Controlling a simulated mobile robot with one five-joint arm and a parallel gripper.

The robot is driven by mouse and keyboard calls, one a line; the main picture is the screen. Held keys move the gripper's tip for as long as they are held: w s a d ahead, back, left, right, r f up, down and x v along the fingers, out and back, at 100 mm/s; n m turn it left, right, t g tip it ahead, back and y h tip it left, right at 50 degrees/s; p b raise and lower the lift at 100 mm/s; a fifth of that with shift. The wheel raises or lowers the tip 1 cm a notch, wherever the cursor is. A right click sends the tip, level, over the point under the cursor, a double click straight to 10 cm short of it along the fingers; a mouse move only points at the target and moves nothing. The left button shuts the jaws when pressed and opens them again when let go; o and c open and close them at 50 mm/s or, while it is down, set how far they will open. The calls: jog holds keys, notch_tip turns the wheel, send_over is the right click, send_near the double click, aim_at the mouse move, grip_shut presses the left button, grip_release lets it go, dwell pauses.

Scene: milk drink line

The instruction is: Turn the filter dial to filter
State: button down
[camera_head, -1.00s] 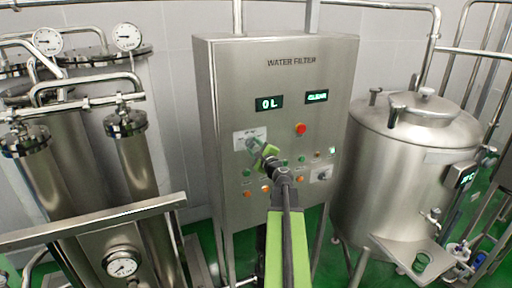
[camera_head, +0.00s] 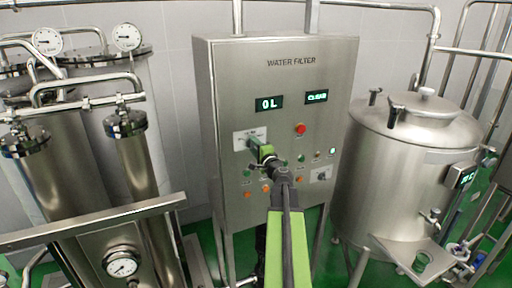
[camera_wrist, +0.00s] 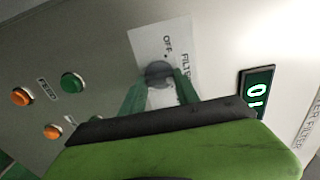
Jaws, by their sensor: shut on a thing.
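The filter dial (camera_wrist: 159,72) is a round grey knob on a white label plate (camera_wrist: 150,42) that reads OFF and FILTER in the wrist view. The FILTER word is partly covered by a finger. My gripper (camera_wrist: 158,84) has its two green fingers on either side of the dial and is shut on it. I cannot tell which word the dial points to. In the head view my gripper (camera_head: 254,146) reaches the label plate (camera_head: 240,140) on the steel WATER FILTER cabinet (camera_head: 285,85), and mostly hides the dial.
A red button (camera_head: 300,129) and several green and orange buttons lie right of and below the dial. A steel tank (camera_head: 405,165) stands right; filter columns (camera_head: 145,180) stand left.

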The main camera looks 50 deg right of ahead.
dwell(0.3)
jog(key=c, duration=0.9)
grip_release()
jog(key=shift+s+d, duration=0.1)
